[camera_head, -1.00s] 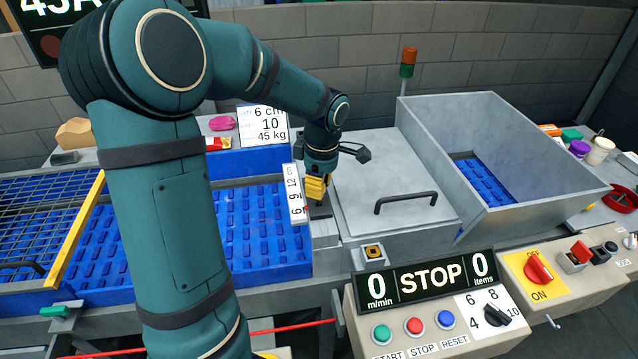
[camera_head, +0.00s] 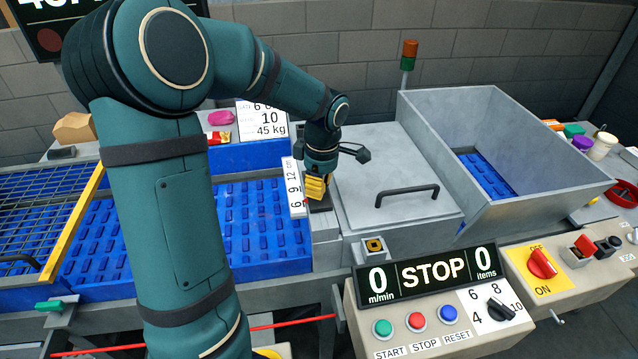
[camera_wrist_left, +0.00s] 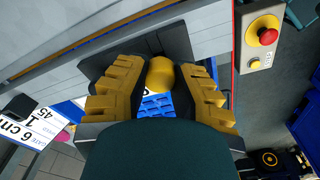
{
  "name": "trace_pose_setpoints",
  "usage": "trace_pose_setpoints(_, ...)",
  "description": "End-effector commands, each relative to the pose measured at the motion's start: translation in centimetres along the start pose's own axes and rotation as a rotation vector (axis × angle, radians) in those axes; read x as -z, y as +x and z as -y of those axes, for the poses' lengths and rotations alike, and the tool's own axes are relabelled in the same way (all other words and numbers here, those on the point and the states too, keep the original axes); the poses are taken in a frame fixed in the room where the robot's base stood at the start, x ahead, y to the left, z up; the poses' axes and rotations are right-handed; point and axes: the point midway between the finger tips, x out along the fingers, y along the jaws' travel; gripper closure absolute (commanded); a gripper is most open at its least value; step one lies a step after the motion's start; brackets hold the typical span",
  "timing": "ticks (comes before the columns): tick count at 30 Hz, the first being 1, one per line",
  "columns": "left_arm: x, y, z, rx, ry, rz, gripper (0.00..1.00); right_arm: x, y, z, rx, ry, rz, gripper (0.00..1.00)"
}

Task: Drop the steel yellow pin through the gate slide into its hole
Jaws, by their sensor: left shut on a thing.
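My left gripper (camera_head: 316,190) is beside the white scale strip marked 6, 9, 12 (camera_head: 297,187), over the dark gate slide (camera_head: 321,207) at the right end of the blue belt. In the left wrist view, its yellow fingers (camera_wrist_left: 160,90) are shut on the rounded yellow head of the pin (camera_wrist_left: 160,74). The pin's shaft and its hole are hidden, so I cannot tell whether the tip is in the hole. My right gripper is not in view.
A grey lid with a black handle (camera_head: 407,193) lies right of the gripper. A grey hopper (camera_head: 540,160) stands further right. The control panel reading STOP (camera_head: 428,274) is in front. Blue belt (camera_head: 255,225) lies to the left.

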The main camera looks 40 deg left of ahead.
Motion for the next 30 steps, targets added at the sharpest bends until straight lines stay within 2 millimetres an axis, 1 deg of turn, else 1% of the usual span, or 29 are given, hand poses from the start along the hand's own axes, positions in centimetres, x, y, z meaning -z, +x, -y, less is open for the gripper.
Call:
trace_pose_setpoints(15, -0.1, 1.3, 0.0, 0.000, 0.000, 0.000, 1.00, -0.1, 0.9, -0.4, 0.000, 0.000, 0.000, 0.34)
trace_pose_setpoints(16, -0.1, 1.2, 0.0, 0.000, 0.000, 0.000, 0.67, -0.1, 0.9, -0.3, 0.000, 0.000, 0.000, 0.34)
trace_pose_setpoints(17, -0.1, 1.2, 0.0, 0.000, 0.000, 0.000, 0.56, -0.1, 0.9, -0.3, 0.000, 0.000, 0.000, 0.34)
trace_pose_setpoints(18, -0.1, 1.2, 0.0, 0.000, 0.000, 0.000, 0.48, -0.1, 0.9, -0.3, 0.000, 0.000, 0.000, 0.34)
trace_pose_setpoints(26, -0.1, 1.1, 0.0, 0.000, 0.000, 0.000, 0.48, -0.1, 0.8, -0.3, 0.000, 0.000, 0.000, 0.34)
trace_pose_setpoints(30, -0.1, 0.5, -0.1, -0.003, 0.000, 0.000, 0.48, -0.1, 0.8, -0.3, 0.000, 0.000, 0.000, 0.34)
